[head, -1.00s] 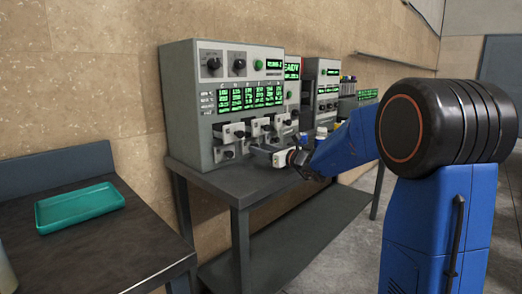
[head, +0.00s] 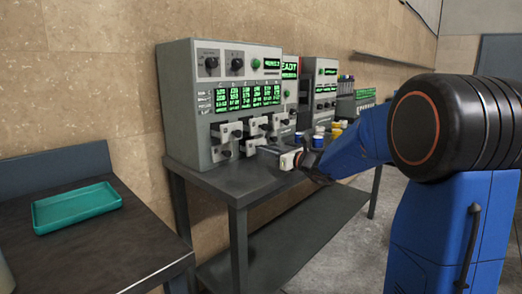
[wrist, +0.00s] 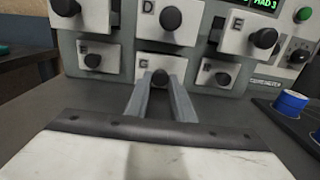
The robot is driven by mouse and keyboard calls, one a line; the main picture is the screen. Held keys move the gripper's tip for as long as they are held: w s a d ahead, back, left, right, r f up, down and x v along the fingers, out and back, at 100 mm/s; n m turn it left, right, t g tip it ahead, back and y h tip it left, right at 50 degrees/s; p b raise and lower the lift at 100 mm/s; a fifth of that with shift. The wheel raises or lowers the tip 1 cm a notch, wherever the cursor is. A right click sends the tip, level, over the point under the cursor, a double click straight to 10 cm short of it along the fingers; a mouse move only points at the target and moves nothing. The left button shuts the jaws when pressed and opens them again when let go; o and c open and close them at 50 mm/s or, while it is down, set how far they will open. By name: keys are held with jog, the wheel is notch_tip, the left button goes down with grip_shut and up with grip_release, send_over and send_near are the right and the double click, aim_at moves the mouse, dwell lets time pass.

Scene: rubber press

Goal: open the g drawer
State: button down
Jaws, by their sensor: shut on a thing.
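The G drawer (wrist: 144,84) is a pale-fronted drawer with a black round knob (wrist: 159,77), in the middle of the lower row in the wrist view. Its letter G shows just left of the knob. My gripper (wrist: 160,84) has its two grey fingers on either side of this knob, shut on it. In the head view my gripper (head: 263,150) is at the front of the grey drawer cabinet (head: 185,110) and hides most of the G drawer. I cannot tell how far the drawer stands out.
The drawer D (wrist: 150,24) is directly above, with other knobbed drawers beside it. A blue-and-white cup (wrist: 291,101) stands on a dark tray at right. The cabinet stands on a grey table (head: 240,186). A green tray (head: 78,211) lies on the left bench.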

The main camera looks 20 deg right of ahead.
jog(key=c, duration=1.5)
grip_release()
jog(key=shift+c, duration=0.2)
jog(key=shift+s+d, duration=0.1)
jog(key=v, duration=1.7)
jog(key=shift+s+d, duration=0.1)
jog(key=s+a+f+n+g, duration=0.5)
jog(key=s+a+n, duration=0.3)
jog(key=s, duration=0.1)
jog(key=s+a+f+n+g, duration=0.45)
jog(key=s+a+n, duration=0.25)
jog(key=s+a, duration=0.2)
jog(key=s+d+f+n+h, duration=0.4)
jog(key=s+n, duration=0.3)
jog(key=s, duration=0.1)
jog(key=s+d+f+n+g+h, duration=0.1)
jog(key=s+d+f+n+h, duration=0.3)
jog(key=s+n, duration=0.4)
jog(key=shift+d+h, duration=0.4)
jog(key=shift+h, duration=0.1)
